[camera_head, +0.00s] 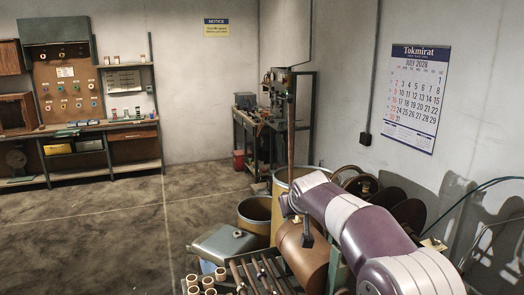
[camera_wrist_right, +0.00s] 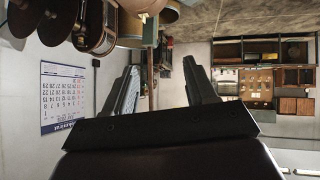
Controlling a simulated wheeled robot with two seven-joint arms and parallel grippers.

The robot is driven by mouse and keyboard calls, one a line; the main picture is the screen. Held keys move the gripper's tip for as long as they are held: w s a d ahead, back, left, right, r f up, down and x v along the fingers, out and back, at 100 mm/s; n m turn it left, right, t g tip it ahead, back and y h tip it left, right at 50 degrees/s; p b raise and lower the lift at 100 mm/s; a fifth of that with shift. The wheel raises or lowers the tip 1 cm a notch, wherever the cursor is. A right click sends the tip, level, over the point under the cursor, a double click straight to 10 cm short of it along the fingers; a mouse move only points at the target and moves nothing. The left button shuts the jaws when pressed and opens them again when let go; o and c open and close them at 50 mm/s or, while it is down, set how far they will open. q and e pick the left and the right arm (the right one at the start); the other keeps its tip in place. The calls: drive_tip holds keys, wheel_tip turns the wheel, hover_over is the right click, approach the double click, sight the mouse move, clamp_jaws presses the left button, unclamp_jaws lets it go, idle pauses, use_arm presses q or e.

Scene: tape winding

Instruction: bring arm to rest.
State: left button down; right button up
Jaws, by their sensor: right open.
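My right arm (camera_head: 370,230), purple and white, reaches in from the lower right of the head view, over the drums and rolls. Its gripper is hard to make out there. In the right wrist view, which is upside down, my right gripper (camera_wrist_right: 163,85) shows two dark fingers spread well apart. Nothing is between them. My left arm and gripper are not in view.
A brown drum (camera_head: 303,255), an open bin (camera_head: 255,213) and dark reels (camera_head: 408,213) crowd around my right arm. Cardboard tubes (camera_head: 208,283) stand at the bottom. A workbench (camera_head: 130,132) is far left. The floor (camera_head: 90,225) at left is clear.

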drive_tip(key=s+d+f+g, duration=0.3)
drive_tip(key=s+f, duration=0.5)
drive_tip(key=s, duration=0.1)
drive_tip(key=s+d+f+g, duration=0.3)
drive_tip(key=s+f, duration=0.6)
drive_tip(key=s+d+f+m+g, duration=0.1)
drive_tip(key=s+d+f, duration=0.1)
drive_tip(key=s, duration=0.7)
drive_tip(key=s+d+f+m+g+b, duration=0.1)
drive_tip(key=s+f, duration=0.2)
drive_tip(key=s, duration=0.6)
drive_tip(key=shift+s+d+m+g, duration=0.15)
drive_tip(key=shift+d+m+g, duration=0.15)
drive_tip(key=shift+d+g, duration=0.1)
